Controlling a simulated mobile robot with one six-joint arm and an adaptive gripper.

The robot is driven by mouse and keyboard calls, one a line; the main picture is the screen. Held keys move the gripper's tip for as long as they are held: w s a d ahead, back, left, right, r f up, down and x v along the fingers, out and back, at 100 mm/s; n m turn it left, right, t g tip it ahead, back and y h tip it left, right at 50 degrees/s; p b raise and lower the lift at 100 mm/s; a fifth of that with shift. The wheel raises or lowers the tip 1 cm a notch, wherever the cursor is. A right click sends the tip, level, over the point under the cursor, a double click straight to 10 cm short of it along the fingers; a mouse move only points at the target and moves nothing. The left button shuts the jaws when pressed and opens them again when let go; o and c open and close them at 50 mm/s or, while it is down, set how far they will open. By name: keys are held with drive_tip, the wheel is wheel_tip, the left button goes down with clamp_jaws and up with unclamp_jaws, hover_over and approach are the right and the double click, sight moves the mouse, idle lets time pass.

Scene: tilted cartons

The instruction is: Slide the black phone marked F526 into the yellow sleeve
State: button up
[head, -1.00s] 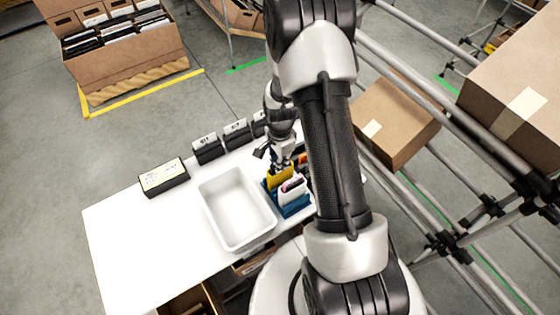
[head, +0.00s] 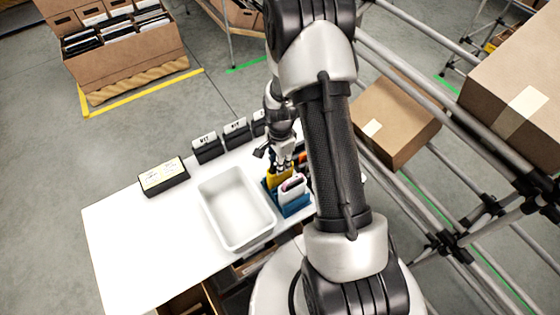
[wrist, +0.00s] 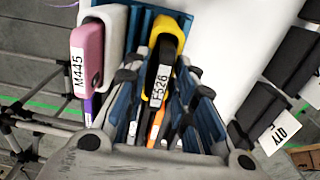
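The black phone marked F526 (wrist: 155,67) stands in the mouth of the yellow sleeve (wrist: 172,25), its white label facing the camera in the wrist view. How deep it sits is hard to tell. My gripper (wrist: 162,72) has a finger on either side of the phone and appears shut on it. In the head view, my gripper (head: 283,165) is right above the yellow sleeve (head: 276,178), and my arm partly hides the area. The sleeve stands in a blue rack (head: 296,209).
A white sleeve (wrist: 115,18) with a pink phone marked M445 (wrist: 86,52) stands beside the yellow one. An empty white tray (head: 237,207) lies left of the rack. Dark labelled boxes (head: 208,148) line the table's far edge. The white table (head: 125,240) is clear at left.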

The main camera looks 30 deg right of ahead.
drive_tip(key=shift+o, duration=0.9)
wheel_tip(320, 180, up, 12)
wheel_tip(320, 180, up, 7)
drive_tip(key=p, duration=0.5)
idle(0.6)
